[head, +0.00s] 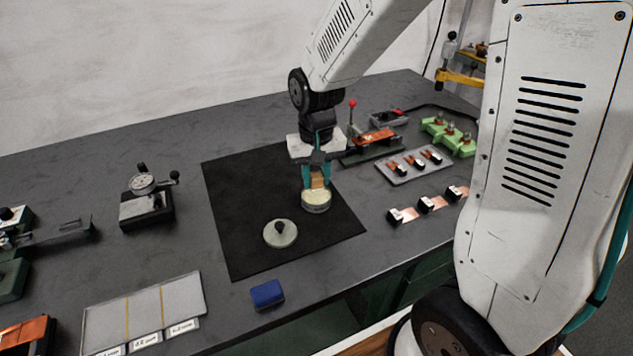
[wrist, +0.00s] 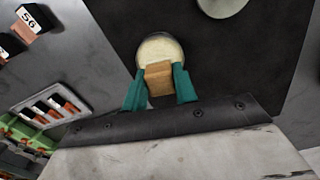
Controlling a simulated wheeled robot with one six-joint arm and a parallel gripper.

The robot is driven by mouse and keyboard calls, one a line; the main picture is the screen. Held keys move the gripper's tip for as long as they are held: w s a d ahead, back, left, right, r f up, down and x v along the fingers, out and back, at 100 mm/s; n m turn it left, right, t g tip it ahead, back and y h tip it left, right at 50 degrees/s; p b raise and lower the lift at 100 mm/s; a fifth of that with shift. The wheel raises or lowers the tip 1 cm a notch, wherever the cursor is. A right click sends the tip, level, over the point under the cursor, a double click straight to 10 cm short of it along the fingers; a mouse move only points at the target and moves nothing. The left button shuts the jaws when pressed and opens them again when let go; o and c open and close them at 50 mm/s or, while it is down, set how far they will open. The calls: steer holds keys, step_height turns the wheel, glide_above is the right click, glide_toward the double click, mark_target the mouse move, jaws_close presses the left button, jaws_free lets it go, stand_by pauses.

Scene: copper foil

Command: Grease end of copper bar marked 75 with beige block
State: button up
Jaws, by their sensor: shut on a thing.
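My gripper (head: 316,184) is shut on the beige block (head: 317,180), with its teal fingers on either side of it. The block is over a round open tin of pale grease (head: 316,205) on the black mat. In the wrist view the block (wrist: 159,80) overlaps the near part of the tin (wrist: 158,47); I cannot tell whether it touches the grease. Copper bars with black blocks (head: 403,215) lie along the right front of the bench. In the wrist view one bar's block (wrist: 30,20) reads 56. I cannot read a 75 anywhere.
A round lid with a dark knob (head: 280,234) lies on the black mat (head: 235,205). A blue block (head: 267,294) is near the front edge. A tray with small copper pieces (head: 405,176), a red-handled device (head: 372,145) and green holders (head: 449,137) stand right. A dial gauge (head: 146,200) stands left.

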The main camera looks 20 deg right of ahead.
mark_target(317, 175)
steer(key=shift+r, duration=2.1)
